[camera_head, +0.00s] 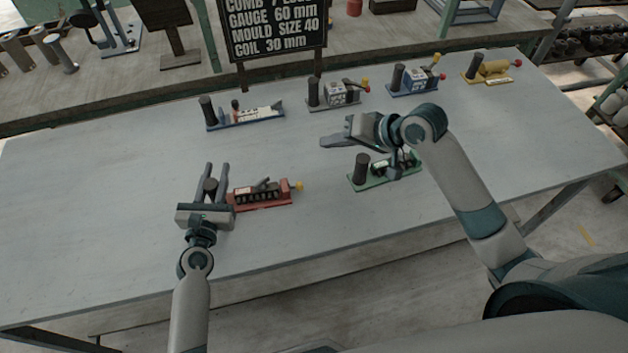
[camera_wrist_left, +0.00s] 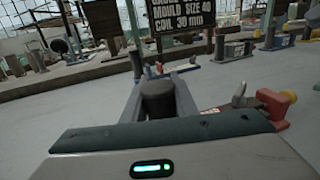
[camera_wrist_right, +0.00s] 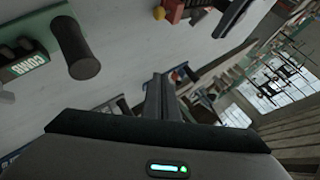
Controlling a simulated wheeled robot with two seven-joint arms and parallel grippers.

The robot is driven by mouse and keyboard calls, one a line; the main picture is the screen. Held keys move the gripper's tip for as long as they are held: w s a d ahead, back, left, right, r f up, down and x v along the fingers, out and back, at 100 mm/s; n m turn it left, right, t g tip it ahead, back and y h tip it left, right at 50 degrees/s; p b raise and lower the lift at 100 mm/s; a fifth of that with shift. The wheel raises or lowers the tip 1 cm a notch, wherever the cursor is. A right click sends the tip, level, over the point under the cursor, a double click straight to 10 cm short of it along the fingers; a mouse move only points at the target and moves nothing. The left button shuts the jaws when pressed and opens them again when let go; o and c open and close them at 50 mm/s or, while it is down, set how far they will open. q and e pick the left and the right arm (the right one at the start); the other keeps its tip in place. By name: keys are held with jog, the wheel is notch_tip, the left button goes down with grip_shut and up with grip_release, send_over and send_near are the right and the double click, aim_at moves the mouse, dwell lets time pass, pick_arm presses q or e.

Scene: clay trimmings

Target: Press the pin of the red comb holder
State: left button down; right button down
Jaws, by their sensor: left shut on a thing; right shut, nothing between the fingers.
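The red comb holder (camera_head: 262,200) lies on the grey table, with a black row of slots, a grey lever and a yellow-tipped pin (camera_head: 299,186) at its right end. My left gripper (camera_head: 210,180) is shut on the black post (camera_wrist_left: 158,98) at the holder's left end, one finger on each side. The yellow tip also shows in the left wrist view (camera_wrist_left: 290,96) and at the top of the right wrist view (camera_wrist_right: 159,13). My right gripper (camera_head: 325,141) is shut and empty above the table, apart from the pin, to its upper right, with fingers pointing left.
A green holder (camera_head: 359,186) with a black post stands below my right arm. Blue (camera_head: 245,124), grey-and-red (camera_head: 335,95), blue-and-red (camera_head: 413,80) and yellow (camera_head: 490,68) holders stand along the back. A black sign (camera_head: 275,28) stands behind. Table between the red and green holders is clear.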

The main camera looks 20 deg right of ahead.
aim_at(300, 186)
jog(key=s+d+f+n+g+h, duration=0.1)
jog(key=s+d+f+n+g, duration=0.1)
jog(key=s, duration=0.5)
jog(key=shift+s+d+f+n+h, duration=0.15)
jog(key=shift+d+f+n+h, duration=0.15)
jog(key=shift+d+n, duration=0.25)
jog(key=shift+f, duration=0.1)
jog(key=x, duration=1)
jog(key=shift+a, duration=2)
jog(key=shift+a, duration=0.95)
